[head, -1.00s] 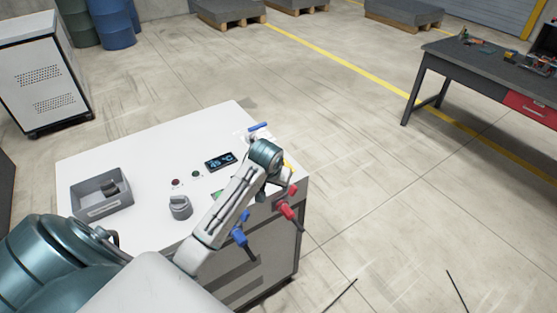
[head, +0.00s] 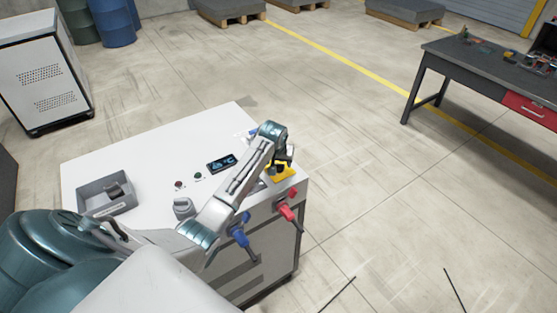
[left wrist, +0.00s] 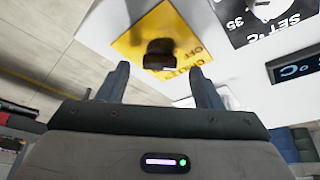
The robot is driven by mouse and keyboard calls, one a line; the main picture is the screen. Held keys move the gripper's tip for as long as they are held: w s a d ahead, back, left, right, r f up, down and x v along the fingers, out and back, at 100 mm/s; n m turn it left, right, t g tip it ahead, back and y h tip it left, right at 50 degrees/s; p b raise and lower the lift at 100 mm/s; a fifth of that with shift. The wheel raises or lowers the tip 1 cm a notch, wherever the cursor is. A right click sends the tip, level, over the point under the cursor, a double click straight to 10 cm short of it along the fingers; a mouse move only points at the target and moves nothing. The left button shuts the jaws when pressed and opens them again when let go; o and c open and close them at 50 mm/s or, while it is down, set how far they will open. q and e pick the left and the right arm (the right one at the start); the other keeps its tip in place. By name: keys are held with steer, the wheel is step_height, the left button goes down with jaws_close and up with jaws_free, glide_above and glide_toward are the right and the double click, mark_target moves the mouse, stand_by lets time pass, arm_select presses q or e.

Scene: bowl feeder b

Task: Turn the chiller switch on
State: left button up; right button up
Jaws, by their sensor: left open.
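The chiller switch is a black knob (left wrist: 159,54) on a yellow plate (left wrist: 172,32) lettered in black, with "OFF" legible beside it in the left wrist view. In the head view the yellow plate (head: 289,175) lies near the right edge of the white cabinet top, partly hidden by my left arm. My left gripper (left wrist: 159,78) is open and empty. Its two fingers stand on either side of the knob's line in the left wrist view, apart from it as far as I can tell. In the head view the gripper (head: 281,168) is dark and small over the plate. My right gripper is not in view.
The white cabinet top (head: 140,165) carries a grey tray (head: 88,204), a grey knob (head: 183,207) and a dark display (head: 222,163). Blue (head: 241,238) and red (head: 287,212) valve handles stick out of its front. A workbench (head: 480,68) stands at the right; floor between is clear.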

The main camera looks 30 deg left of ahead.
arm_select(q)
steer(key=shift+x, duration=0.75)
steer(key=shift+c, duration=0.3)
steer(key=c, duration=0.9)
